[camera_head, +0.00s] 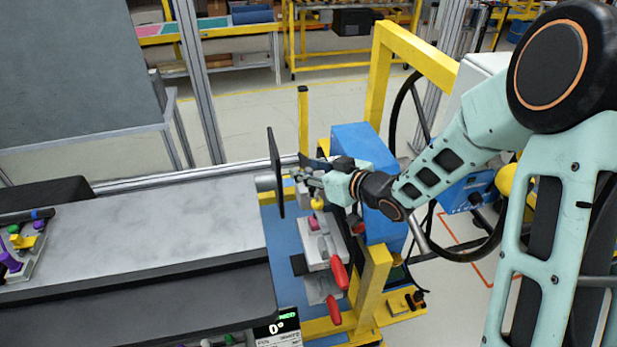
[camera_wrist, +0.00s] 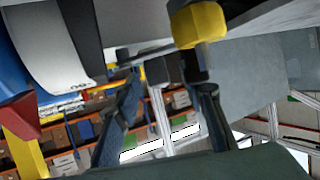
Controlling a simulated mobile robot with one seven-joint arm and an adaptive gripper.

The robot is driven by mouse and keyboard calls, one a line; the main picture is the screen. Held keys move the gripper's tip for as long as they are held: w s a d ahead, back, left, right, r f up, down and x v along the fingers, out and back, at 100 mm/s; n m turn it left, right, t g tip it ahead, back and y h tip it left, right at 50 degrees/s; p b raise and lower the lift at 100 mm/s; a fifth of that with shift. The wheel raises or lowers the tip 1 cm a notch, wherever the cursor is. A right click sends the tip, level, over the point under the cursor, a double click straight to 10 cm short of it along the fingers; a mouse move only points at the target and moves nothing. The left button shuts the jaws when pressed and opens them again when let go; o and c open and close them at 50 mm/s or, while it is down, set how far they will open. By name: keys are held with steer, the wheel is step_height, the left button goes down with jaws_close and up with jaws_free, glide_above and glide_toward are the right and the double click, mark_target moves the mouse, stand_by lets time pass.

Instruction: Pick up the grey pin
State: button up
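My gripper (camera_head: 308,171) is at the upper end of the work fixture, beside an upright dark disc (camera_head: 275,168). In the wrist view my gripper (camera_wrist: 163,82) has its two dark fingers apart, with no object clearly held between them. A short grey cylinder (camera_head: 266,183) sticks out beside the disc; I cannot tell whether it is the grey pin. A yellow knob (camera_head: 317,203) is just below the gripper and shows large near one finger in the wrist view (camera_wrist: 197,25). No other grey pin can be made out.
Two red-handled clamps (camera_head: 339,272) stand on the fixture below. A blue box (camera_head: 365,147) and a yellow frame (camera_head: 376,75) are close to the arm. A long grey dashboard panel (camera_head: 130,225) lies left. A black steering wheel (camera_head: 480,240) is at right.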

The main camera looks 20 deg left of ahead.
steer(key=shift+c, duration=0.5)
jaws_close()
steer(key=shift+r, duration=0.1)
